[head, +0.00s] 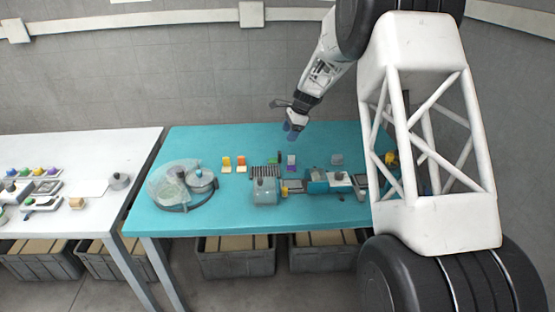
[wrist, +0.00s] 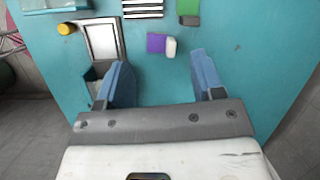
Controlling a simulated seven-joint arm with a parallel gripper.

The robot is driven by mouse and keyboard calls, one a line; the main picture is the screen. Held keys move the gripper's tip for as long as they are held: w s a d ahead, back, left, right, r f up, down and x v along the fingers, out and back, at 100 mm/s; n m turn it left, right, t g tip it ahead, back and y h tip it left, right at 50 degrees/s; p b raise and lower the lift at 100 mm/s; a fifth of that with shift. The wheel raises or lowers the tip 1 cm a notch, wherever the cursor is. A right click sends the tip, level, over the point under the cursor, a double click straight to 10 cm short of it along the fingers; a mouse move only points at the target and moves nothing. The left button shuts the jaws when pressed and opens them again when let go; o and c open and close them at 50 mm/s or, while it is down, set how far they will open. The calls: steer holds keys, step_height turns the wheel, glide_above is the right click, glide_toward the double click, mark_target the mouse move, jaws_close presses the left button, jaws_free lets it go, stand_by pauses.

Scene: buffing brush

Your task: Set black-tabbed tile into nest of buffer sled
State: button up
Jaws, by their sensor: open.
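My gripper (head: 292,131) hangs above the back part of the teal table, with its fingers pointing down. In the wrist view its two blue fingers (wrist: 161,72) are spread apart with nothing between them. A purple tile with a white end (wrist: 157,43) lies just beyond the fingertips; it also shows in the head view (head: 291,159). A low teal-and-grey device (head: 317,186) stands at the front right; I cannot tell which part is the sled's nest.
Yellow (head: 227,161) and orange (head: 241,161) tiles lie left of a striped rack (head: 265,171). A green piece (wrist: 188,8) is near the rack. A round clear-covered tray (head: 183,186) stands at the left. A white table (head: 90,145) adjoins. The back left of the teal table is clear.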

steer(key=m, duration=0.2)
glide_toward(279, 152)
step_height(279, 152, down, 3)
steer(key=shift+a+r+y, duration=0.15)
steer(key=shift+a+y, duration=0.1)
steer(key=shift+y, duration=0.05)
steer(key=shift+x, duration=1.25)
steer(key=shift+x, duration=2.65)
steer(key=shift+a, duration=0.1)
steer(key=c, duration=1.1)
steer(key=shift+o, duration=0.2)
